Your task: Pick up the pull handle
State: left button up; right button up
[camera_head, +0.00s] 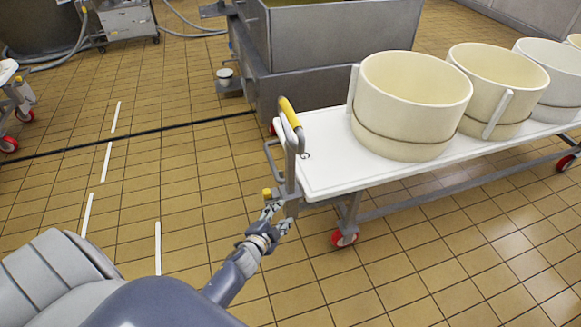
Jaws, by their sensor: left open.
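The pull handle (289,113) is a yellow grip on a grey metal bar. It stands upright at the left end of the white cart (325,165). My left gripper (281,215) is open, below the yellow grip, close to the lower end of the grey bar. One finger is left of the metal and one is to its right. I cannot tell whether they touch it. A small yellow piece (267,194) shows just above the gripper. My right gripper is not in view.
Several cream tubs, the nearest a large one (410,100), stand on the cart. The cart has red wheels (344,238). A grey metal vat (330,45) stands behind it. The tiled floor (190,190) to the left is clear.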

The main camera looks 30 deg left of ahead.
pick_arm(q)
jog(key=w+a+r+m+t, duration=0.2)
jog(key=w+r, duration=0.1)
jog(key=r, duration=0.5)
jog(key=w+a+r+m+t, duration=0.1)
jog(key=w+r+t, duration=0.1)
jog(key=r, duration=0.6)
jog(key=m+t, duration=0.2)
send_near(291, 111)
jog(key=shift+y, duration=0.3)
jog(key=shift+d+f+x, duration=0.1)
jog(key=shift+f+x, duration=0.1)
jog(key=shift+x, duration=1.4)
jog(key=shift+d+f+x, duration=0.1)
jog(key=shift+f+x, duration=0.15)
jog(key=shift+x, duration=1.35)
jog(key=shift+d+f+x, duration=0.1)
jog(key=shift+f+x, duration=0.1)
jog(key=shift+x, duration=1.4)
grip_shut()
jog(key=shift+w+a+r, duration=0.1)
jog(key=shift+w+r, duration=0.05)
jog(key=shift+r, duration=0.05)
